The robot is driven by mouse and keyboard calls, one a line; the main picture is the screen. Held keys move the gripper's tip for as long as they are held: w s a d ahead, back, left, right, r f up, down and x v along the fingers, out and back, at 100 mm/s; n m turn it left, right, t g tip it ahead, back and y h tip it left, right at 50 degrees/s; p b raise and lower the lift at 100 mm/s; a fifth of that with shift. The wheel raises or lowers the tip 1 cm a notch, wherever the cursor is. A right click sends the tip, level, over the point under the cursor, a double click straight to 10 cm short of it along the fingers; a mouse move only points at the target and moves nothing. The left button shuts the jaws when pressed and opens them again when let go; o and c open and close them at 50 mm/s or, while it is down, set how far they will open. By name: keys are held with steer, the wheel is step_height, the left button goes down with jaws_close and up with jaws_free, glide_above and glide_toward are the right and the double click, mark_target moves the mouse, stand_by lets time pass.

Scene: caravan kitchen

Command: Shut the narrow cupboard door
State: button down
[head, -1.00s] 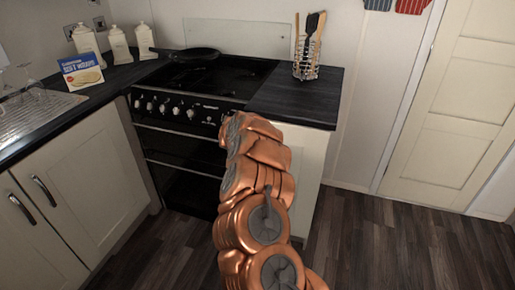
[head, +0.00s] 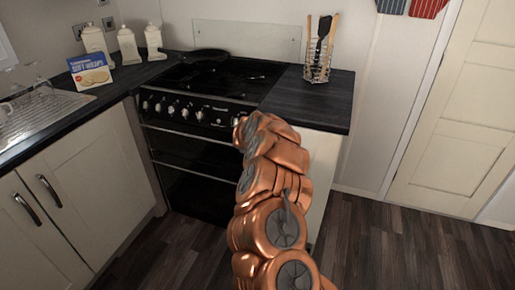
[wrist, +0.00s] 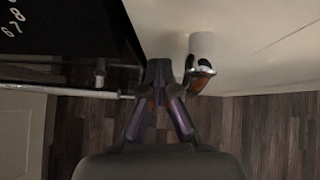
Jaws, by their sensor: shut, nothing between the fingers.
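The narrow cupboard is under the worktop, right of the oven. In the head view its cream side (head: 322,160) shows, but my arm covers its front, so I cannot tell there how far the door stands open. In the wrist view a cream panel (wrist: 250,45), probably the door, fills the upper right. A curved shiny piece that looks like its handle (wrist: 200,77) is just right of my gripper (wrist: 160,68). My gripper is shut and empty, its tips close to the panel; contact is unclear. The head view hides my gripper behind my arm.
The black oven (head: 195,150) stands left of the cupboard; its front rail (wrist: 60,90) is left of my gripper in the wrist view. Cream cupboards (head: 80,190) stand at the left. A utensil rack (head: 318,62) is on the worktop (head: 310,98). Dark floor (head: 400,245) is clear at right.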

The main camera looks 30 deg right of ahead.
steer(key=a+f+b+v, duration=0.2)
steer(key=b+v, duration=0.4)
steer(key=v, duration=0.7)
steer(key=shift+s+b, duration=0.2)
steer(key=shift+b, duration=0.2)
steer(key=shift+r, duration=0.1)
